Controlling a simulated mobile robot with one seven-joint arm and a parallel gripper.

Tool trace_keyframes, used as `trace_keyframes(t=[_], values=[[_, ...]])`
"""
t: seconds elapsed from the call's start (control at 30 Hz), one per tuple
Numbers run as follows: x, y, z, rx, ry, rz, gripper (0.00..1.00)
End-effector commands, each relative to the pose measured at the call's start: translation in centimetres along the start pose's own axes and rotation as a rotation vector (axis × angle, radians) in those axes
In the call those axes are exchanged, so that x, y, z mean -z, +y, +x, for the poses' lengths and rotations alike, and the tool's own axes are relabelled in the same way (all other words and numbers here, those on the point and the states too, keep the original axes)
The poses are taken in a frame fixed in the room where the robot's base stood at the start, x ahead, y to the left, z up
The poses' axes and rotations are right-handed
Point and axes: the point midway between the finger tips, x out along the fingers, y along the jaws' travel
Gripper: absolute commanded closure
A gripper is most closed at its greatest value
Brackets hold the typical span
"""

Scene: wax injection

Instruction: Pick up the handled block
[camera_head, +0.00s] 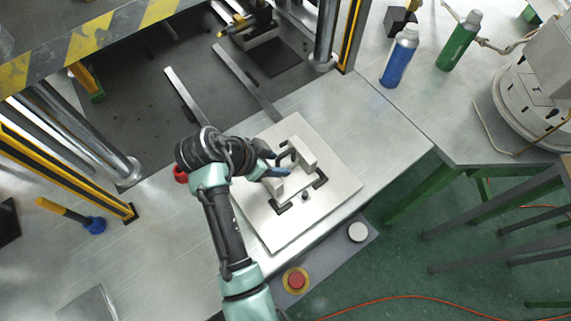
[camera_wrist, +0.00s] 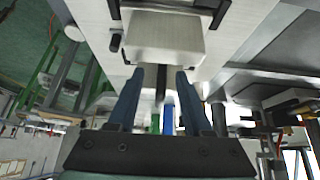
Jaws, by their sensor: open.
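The handled block (camera_head: 301,153) is pale grey and sits on a square pale plate (camera_head: 335,200), with dark brackets near its corners. A dark curved part shows beside the block, partly hidden by my gripper. My gripper (camera_head: 275,166) is at the block's left side in the head view, its blue fingers apart. In the wrist view the block (camera_wrist: 165,38) lies just beyond the two fingertips (camera_wrist: 164,73). The fingers are open and nothing is clearly held between them. Whether a finger touches the block cannot be told.
Yellow-black press columns (camera_head: 60,165) stand at left, with another at upper right. Blue (camera_head: 398,58) and green (camera_head: 458,42) bottles stand on the right-hand table. A red button (camera_head: 296,280) lies at the front edge. Two rails (camera_head: 245,80) lie behind the plate.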

Motion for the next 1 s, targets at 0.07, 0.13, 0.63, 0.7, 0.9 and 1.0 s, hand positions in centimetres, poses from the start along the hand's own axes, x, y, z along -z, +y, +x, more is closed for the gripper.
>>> trace_keyframes(t=[0.07,0.13,0.63,0.7,0.9,1.0], values=[[0.0,0.0,0.6,-0.001,-0.001,0.0,0.5],[0.0,0.0,0.9,0.001,-0.001,0.0,0.5],[-0.4,-0.1,6.0,0.002,-0.002,0.001,0.5],[-0.4,-0.1,6.1,0.003,-0.001,0.001,0.5],[-0.4,-0.1,6.1,0.003,-0.001,0.001,0.54],[-0.4,-0.1,6.1,0.003,-0.001,0.001,0.72]])
